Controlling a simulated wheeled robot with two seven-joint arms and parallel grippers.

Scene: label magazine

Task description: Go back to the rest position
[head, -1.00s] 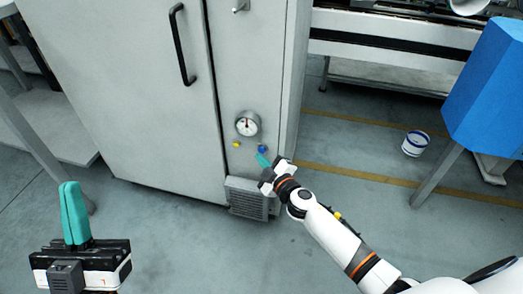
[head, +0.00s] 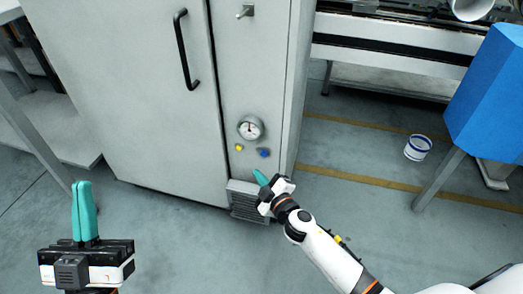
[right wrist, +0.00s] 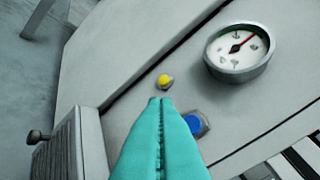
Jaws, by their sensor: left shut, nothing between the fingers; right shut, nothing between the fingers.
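My left gripper (head: 84,190) is at the lower left of the head view, its teal fingers pointing up and shut, with nothing between them. My right gripper (head: 256,172) is in front of the grey cabinet (head: 150,90), just below the blue button (head: 263,153) in the head view. In the right wrist view its teal fingers (right wrist: 160,102) are shut together and empty. Their tips show just below the yellow button (right wrist: 165,81), and they partly cover the blue button (right wrist: 196,124). I cannot tell whether they touch the panel.
A round gauge (head: 250,128) sits above the buttons. The cabinet has a black handle (head: 186,50) and a vent box (head: 247,200) low down. A blue box-like thing (head: 490,95) on a leg stands at right, near a white bucket (head: 417,147). Open floor lies between my grippers.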

